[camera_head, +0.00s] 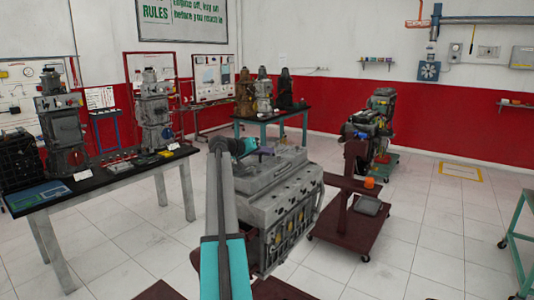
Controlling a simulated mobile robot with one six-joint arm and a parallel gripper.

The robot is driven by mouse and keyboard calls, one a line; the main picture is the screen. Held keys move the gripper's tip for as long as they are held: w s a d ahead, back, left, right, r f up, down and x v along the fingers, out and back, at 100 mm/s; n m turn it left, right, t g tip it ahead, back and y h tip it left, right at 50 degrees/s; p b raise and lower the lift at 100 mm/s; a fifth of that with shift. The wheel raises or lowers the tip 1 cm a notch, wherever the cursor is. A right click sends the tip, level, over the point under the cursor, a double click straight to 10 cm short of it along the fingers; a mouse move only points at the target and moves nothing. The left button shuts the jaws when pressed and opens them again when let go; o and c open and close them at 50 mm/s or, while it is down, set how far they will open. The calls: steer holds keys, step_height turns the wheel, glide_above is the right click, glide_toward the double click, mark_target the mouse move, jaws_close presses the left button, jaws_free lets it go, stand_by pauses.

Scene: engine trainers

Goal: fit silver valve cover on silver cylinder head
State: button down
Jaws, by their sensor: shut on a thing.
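The engine on a dark red stand in the middle carries the silver cylinder head (292,197), a long grey block with dark ports along its side. My arm rises in front of it, and its teal wrist ends near the engine's far upper edge. My gripper (263,151) is small and partly hidden there, shut on what looks like the silver valve cover (288,158), a light grey piece at the far top of the engine. Whether the cover touches the head or hangs just above it, I cannot tell.
A black-topped bench (110,180) with engine models and small parts stands at left. A teal-legged table (285,118) with more models is behind. Another engine on a red stand (352,215) is right of centre. Tiled floor is open at right.

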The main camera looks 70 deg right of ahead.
steer(key=shift+r, duration=0.15)
steer(key=c, duration=1.7)
jaws_free()
steer(key=shift+c, duration=0.2)
steer(key=shift+f, duration=0.2)
steer(key=b+v, duration=0.3)
steer(key=v, duration=1.1)
steer(key=shift+b, duration=0.3)
